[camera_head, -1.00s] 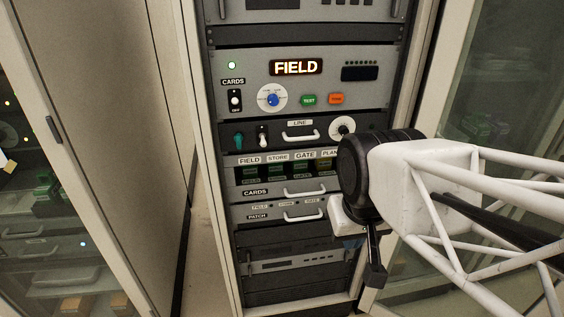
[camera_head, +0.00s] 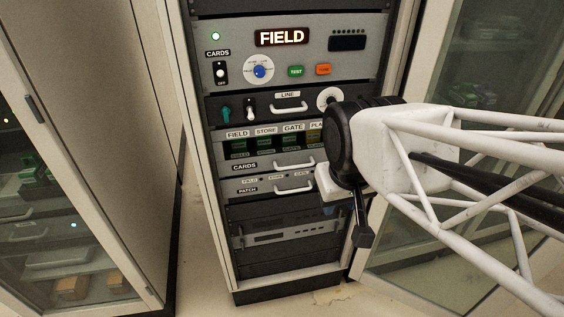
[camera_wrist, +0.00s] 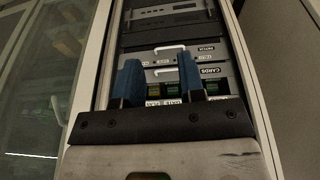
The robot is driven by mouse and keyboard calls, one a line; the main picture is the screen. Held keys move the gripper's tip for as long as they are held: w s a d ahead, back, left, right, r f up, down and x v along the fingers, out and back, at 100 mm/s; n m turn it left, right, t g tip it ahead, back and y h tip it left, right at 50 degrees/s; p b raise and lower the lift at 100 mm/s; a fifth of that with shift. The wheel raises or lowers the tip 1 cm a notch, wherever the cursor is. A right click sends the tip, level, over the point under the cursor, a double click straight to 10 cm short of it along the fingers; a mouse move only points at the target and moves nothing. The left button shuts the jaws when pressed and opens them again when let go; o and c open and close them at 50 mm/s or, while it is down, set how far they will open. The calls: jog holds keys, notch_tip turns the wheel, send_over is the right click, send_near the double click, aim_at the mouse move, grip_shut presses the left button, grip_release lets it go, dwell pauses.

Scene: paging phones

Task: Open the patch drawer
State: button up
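The patch drawer (camera_head: 268,186) is a thin grey front low in the rack, with a PATCH label and a white bar handle (camera_head: 294,183). It looks shut, flush with the fronts around it. In the wrist view, which is upside down, its handle (camera_wrist: 170,48) lies beyond my fingertips, roughly between them in the picture. My gripper (camera_wrist: 160,58) has two blue fingers spread apart with nothing between them. In the head view my wrist is just right of the drawer and hides its right end; the fingers are hidden there.
The cards drawer (camera_head: 265,166) with a similar handle (camera_head: 294,164) sits directly above the patch drawer. Dark rack units (camera_head: 290,236) lie below. A glass-fronted cabinet (camera_head: 430,255) stands at the right. A tall cabinet (camera_head: 100,100) stands at the left.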

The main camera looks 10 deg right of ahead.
jog(key=w+d+f+n+t, duration=0.4)
jog(key=w+f, duration=0.3)
jog(key=w, duration=0.4)
jog(key=w+d+f+n+t, duration=0.25)
jog(key=w+f+n, duration=0.45)
jog(key=w, duration=0.5)
jog(key=w+f+n+t+y, duration=0.35)
jog(key=f+n, duration=0.25)
jog(key=f, duration=0.2)
jog(key=n+t+y, duration=0.2)
jog(key=n+y, duration=0.1)
jog(key=n, duration=0.2)
send_near(295, 191)
jog(key=x, duration=0.2)
jog(key=shift+w+f, duration=0.15)
jog(key=shift+w, duration=0.15)
jog(key=shift+m, duration=0.3)
jog(key=shift+x, duration=3.9)
grip_shut()
